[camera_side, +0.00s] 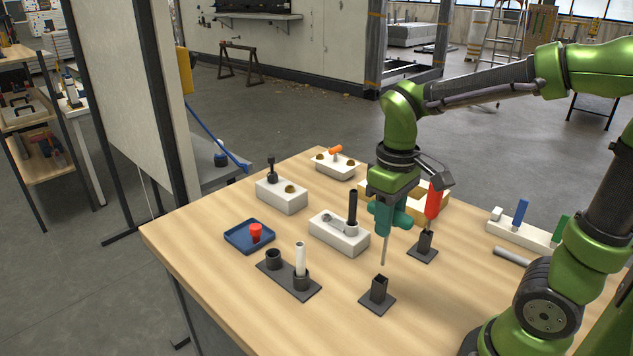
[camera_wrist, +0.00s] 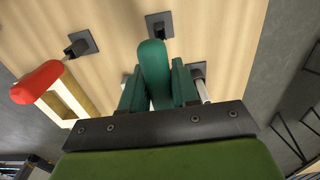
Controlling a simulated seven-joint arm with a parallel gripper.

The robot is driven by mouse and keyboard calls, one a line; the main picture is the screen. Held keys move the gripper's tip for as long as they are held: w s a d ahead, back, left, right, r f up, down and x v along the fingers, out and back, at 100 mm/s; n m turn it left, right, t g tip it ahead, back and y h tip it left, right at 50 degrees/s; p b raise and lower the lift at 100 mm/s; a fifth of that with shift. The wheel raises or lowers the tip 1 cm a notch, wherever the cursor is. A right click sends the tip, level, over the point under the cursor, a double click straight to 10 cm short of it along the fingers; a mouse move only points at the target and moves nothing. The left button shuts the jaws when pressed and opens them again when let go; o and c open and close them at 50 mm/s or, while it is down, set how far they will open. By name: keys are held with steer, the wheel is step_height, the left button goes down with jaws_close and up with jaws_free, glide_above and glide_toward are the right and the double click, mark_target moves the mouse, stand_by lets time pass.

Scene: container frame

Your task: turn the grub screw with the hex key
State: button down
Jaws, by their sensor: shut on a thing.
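My gripper (camera_side: 390,216) is shut on the green handle of a tool, which I take to be the hex key (camera_side: 384,250). Its thin grey shaft points down, its tip in the air above the table, behind an empty black square socket (camera_side: 379,290). In the wrist view the green handle (camera_wrist: 154,70) sits between the teal fingers; its shaft is hidden. A white block (camera_side: 338,235) with a grey collar-like part (camera_side: 351,228) and an upright black post (camera_side: 352,205) stands left of the tool. I cannot make out a grub screw.
A red-handled tool (camera_side: 433,202) stands in another black socket (camera_side: 424,244) close to my gripper's right. A blue tray (camera_side: 249,236) holds a red cup. More white blocks stand behind. The front left tabletop is clear.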

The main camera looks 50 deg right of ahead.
stand_by(0.4)
steer(key=w+d+r+m, duration=0.1)
steer(key=w+d+m, duration=0.4)
steer(key=w, duration=0.7)
steer(key=w+d+m, duration=0.5)
steer(key=w, duration=0.6)
steer(key=shift+f+n, duration=0.85)
steer(key=shift+n, duration=0.8)
steer(key=shift+f+n, duration=0.9)
steer(key=shift+n, duration=0.8)
steer(key=shift+f+n, duration=0.85)
steer(key=shift+n, duration=0.8)
steer(key=shift+f, duration=0.75)
steer(key=shift+r, duration=0.1)
